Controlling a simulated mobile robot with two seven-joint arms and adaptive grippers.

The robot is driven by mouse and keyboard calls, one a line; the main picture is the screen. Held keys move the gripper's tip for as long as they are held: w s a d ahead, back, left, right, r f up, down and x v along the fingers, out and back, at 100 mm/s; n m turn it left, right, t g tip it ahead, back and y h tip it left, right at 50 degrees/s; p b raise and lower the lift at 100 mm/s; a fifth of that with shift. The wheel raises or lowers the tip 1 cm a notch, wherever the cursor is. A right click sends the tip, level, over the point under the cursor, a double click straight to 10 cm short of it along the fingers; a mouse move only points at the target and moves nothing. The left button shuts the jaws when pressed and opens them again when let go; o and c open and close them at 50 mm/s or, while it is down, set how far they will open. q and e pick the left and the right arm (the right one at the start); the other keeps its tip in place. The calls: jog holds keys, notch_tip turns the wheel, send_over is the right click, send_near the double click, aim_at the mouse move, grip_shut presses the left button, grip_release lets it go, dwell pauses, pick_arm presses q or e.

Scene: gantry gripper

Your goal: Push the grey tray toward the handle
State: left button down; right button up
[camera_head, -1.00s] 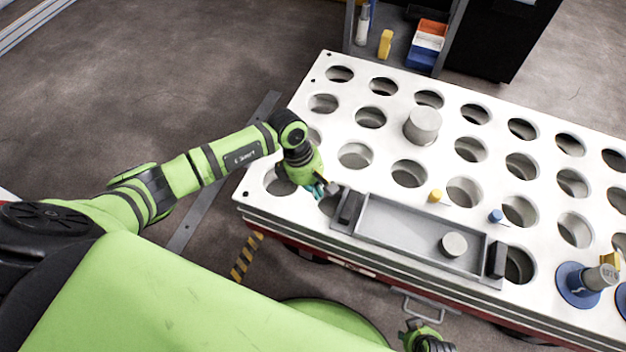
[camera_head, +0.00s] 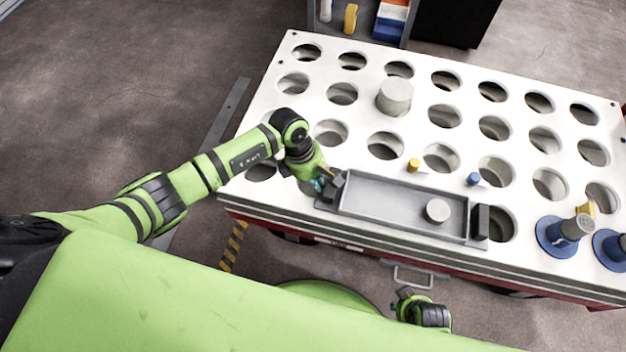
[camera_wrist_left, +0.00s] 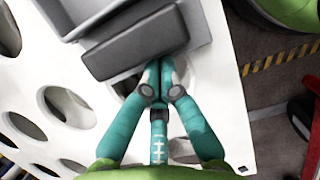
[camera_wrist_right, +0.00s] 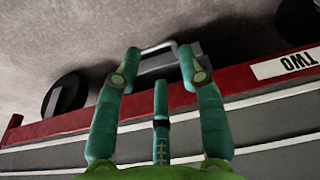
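The grey tray (camera_head: 380,206) lies along the near edge of the white table, with a dark block at each end. A light grey cylinder (camera_head: 438,210) stands in it. My left gripper (camera_head: 325,183) is at the tray's left end. In the left wrist view its teal fingertips (camera_wrist_left: 160,68) are together against the dark left block (camera_wrist_left: 136,40), with nothing visible between them. A metal handle (camera_head: 412,275) sticks out from the cart's front. My right gripper (camera_wrist_right: 160,53) is open, with the handle (camera_wrist_right: 158,58) at its fingertips; I cannot tell if they touch.
The white table (camera_head: 293,185) has rows of round holes. A large grey cylinder (camera_head: 395,97), a yellow peg (camera_head: 413,165) and a blue peg (camera_head: 473,179) stand behind the tray. Blue-based pieces (camera_head: 562,235) stand at the right. A shelf with bins (camera_head: 391,22) is behind.

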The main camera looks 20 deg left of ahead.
aim_at(354, 198)
pick_arm(q)
jog(key=d+b, duration=0.2)
jog(key=d, duration=0.6)
jog(key=shift+d+r, duration=0.1)
jog(key=shift+d, duration=0.35)
pick_arm(e)
jog(key=r, duration=0.1)
jog(key=w+r, duration=0.1)
jog(key=r, duration=0.2)
jog(key=shift+w+a+r, duration=0.1)
jog(key=shift+w+a, duration=0.05)
jog(key=shift+w, duration=0.25)
